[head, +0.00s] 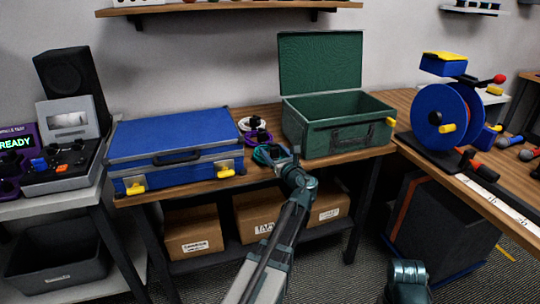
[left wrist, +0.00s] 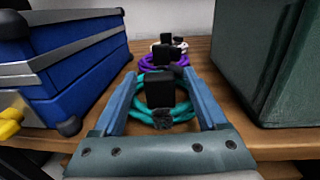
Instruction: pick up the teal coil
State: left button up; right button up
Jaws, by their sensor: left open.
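The teal coil (head: 262,156) lies on the wooden table near its front edge, between the blue case and the green box. In the left wrist view the teal coil (left wrist: 183,111) shows a black block on top and a black tie at its near side. My left gripper (left wrist: 162,80) is open, with one blue finger on each side of the coil. In the head view the left gripper (head: 274,157) partly hides the coil. I cannot tell whether the fingers touch it. My right gripper is out of view.
A purple coil (left wrist: 181,60) and a white coil (head: 252,123) lie behind the teal one. The closed blue case (head: 170,140) stands to the left and the open green box (head: 335,140) to the right, leaving a narrow gap. A blue reel (head: 432,112) stands on the right table.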

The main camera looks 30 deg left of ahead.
pick_arm(q)
grip_shut()
dwell(0.5)
jog(key=shift+r+p, duration=0.85)
notch_tip(320, 180, up, 2)
jog(key=shift+r+p, duration=0.1)
jog(key=shift+p, duration=1)
jog(key=r+p+v, duration=0.1)
jog(key=v, duration=1.5)
jog(key=shift+s, duration=0.3)
jog(key=shift+a+r, duration=0.15)
jog(key=shift+r, duration=0.1)
